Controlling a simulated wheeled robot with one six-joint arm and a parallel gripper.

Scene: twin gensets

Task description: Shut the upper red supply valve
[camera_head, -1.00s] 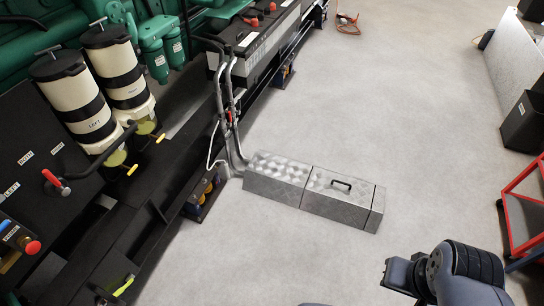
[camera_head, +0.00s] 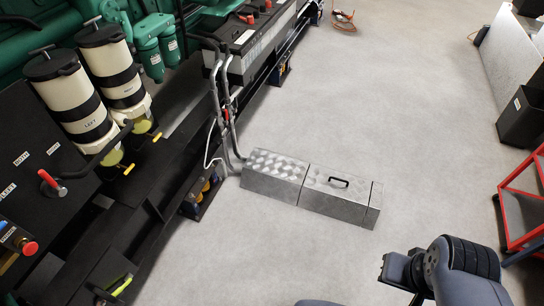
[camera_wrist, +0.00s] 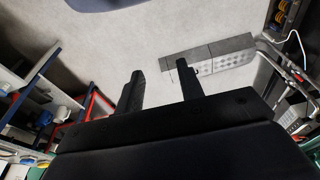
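Small red parts (camera_head: 228,101) sit on two upright grey pipes (camera_head: 217,110) left of centre in the head view. They look like valve handles, but are too small to tell which is upper or how they are turned. A larger red lever (camera_head: 48,179) is on the black panel at the left edge. In the wrist view the pipes (camera_wrist: 270,85) show at the right. My gripper (camera_wrist: 158,76) has its two black fingers apart with nothing between them. It is over the floor, well away from the pipes.
A metal tread-plate box (camera_head: 335,194) with a black handle lies on the floor by the pipe feet. A red-framed cart (camera_head: 507,213) and a black bin (camera_head: 520,120) stand at the right. The grey floor (camera_head: 390,110) between is clear.

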